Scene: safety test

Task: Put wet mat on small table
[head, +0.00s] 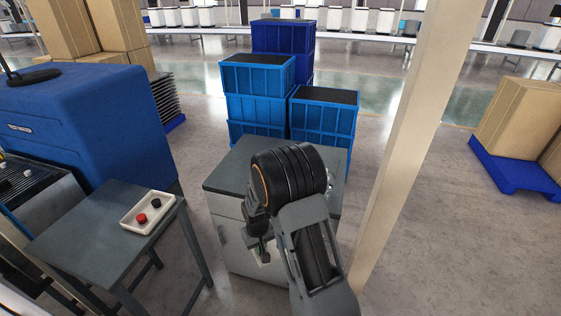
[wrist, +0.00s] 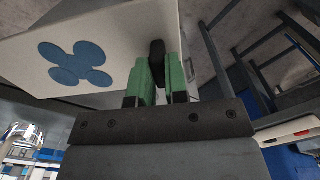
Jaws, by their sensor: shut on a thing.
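A small pale patch shows by the fingers. The small grey table (head: 85,240) stands to the left of my gripper, with a white tray (head: 128,224) on its right part.
The tray holds a red and a black round piece. The grey-topped cabinet (head: 222,178) stands behind my arm. Blue crates (head: 258,75) are stacked beyond it, and a beige post (head: 412,130) rises to the right. A big blue case (head: 75,115) is behind the table.

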